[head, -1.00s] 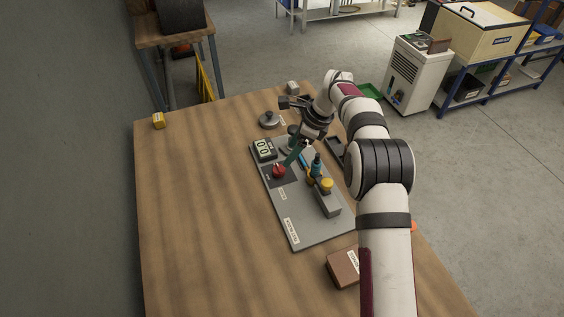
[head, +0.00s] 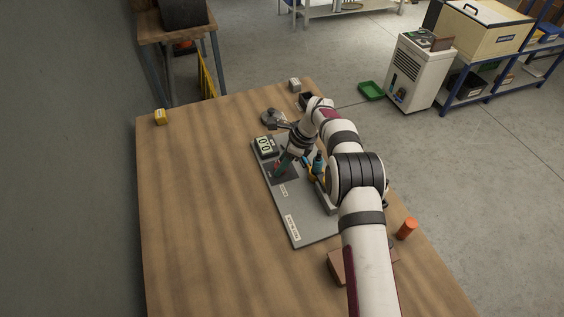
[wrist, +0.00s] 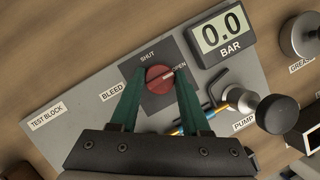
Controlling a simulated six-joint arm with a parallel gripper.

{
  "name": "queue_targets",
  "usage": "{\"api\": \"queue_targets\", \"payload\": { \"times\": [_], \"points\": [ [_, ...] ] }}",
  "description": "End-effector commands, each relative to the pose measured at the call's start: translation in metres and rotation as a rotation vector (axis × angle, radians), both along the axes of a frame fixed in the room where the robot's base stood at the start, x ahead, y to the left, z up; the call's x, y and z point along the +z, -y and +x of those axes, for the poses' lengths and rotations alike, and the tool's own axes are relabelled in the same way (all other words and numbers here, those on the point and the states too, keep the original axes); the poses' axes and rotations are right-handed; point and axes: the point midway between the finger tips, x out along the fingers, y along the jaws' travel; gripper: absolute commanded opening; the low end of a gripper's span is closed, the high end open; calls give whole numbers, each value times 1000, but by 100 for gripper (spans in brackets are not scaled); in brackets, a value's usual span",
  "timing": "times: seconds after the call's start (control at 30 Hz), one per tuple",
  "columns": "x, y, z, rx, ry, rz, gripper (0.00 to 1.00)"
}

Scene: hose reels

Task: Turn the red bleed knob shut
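The red bleed knob (wrist: 158,80) sits on a dark square plate between the words SHUT and OPEN. Its pale line points toward OPEN. My gripper (wrist: 160,75) has its two green fingers on either side of the knob, one left and one right, with almost no gap. I cannot tell whether they press on it. In the head view my gripper (head: 280,166) reaches down to the knob, which the fingers mostly hide. The gauge (wrist: 221,33) beside the knob reads 0.0 BAR.
The grey test block (head: 290,212) lies on the wooden table (head: 200,220). A black pump knob (wrist: 277,113) and a blue-and-yellow tool (wrist: 190,128) are close to the right finger. A round grey metal piece (head: 270,116) stands behind the gauge.

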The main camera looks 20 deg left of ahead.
Motion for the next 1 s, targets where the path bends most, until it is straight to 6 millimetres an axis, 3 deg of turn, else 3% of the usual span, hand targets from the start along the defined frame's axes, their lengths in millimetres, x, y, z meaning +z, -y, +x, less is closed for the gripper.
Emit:
{"api": "queue_targets", "payload": {
  "times": [0.03,0.17,0.33,0.6,0.93,0.97,1.0],
  "points": [
    [0,0,0,-1,-1,0,22],
    [0,0,0,0,-2,0,0],
    [-1,0,0,35,-3,0,0],
    [0,-1,1,245,-2,1,0],
    [0,0,1,266,-3,0,0],
    [0,0,1,266,-3,0,50],
    [0,0,1,266,-3,0,57]
  ]
}}
